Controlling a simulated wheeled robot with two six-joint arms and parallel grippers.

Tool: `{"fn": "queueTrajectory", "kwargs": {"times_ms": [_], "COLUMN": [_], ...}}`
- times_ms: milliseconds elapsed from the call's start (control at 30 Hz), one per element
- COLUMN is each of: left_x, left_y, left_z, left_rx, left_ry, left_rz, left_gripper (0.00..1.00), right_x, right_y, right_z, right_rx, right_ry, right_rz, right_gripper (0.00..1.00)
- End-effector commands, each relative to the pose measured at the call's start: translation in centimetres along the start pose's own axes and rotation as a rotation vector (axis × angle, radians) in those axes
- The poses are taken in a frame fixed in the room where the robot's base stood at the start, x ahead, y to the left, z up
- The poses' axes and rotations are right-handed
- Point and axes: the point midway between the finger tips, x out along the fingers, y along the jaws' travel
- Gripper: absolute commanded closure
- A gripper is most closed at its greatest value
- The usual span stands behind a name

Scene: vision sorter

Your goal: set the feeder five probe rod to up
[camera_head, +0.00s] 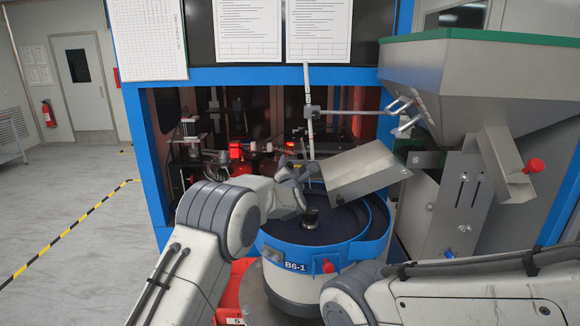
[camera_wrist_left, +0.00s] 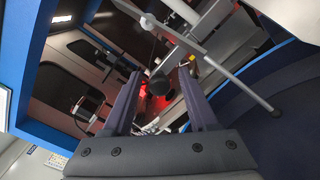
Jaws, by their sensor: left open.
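A thin pale rod (camera_head: 309,125) stands nearly upright above the blue-rimmed bowl feeder (camera_head: 345,262) labelled B6-1. A clamp on a horizontal bar holds it; I take it for the probe rod. In the left wrist view a grey rod (camera_wrist_left: 236,82) slants down to the right, outside the fingers. My left gripper (camera_head: 294,166) is over the bowl near the rod's lower end, which it partly hides. In the left wrist view my left gripper (camera_wrist_left: 160,88) is open, with a dark round knob (camera_wrist_left: 158,84) showing between the fingers; whether it lies between them in depth is unclear. My right gripper is out of view.
A grey chute (camera_head: 362,172) slopes just right of my left gripper. A large hopper (camera_head: 480,85) with a green rim stands at the right. Blue frame posts (camera_head: 148,165) border the dark machine interior.

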Motion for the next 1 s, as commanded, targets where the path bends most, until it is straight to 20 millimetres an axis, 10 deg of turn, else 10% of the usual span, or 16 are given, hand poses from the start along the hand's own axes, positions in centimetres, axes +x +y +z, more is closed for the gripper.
{"fn": "queueTrajectory", "kwargs": {"times_ms": [167, 1000], "left_x": [-0.01, -0.01], "left_y": [0.06, 0.27], "left_z": [0.02, 0.18], "left_rx": [-0.001, -0.006], "left_ry": [0.000, -0.002], "left_rz": [0.001, 0.005], "left_gripper": [1.00, 1.00], "right_x": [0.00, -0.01], "right_y": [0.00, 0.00], "right_z": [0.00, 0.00], "right_rx": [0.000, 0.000], "right_ry": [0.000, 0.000], "right_rz": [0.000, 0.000], "right_gripper": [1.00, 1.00]}}
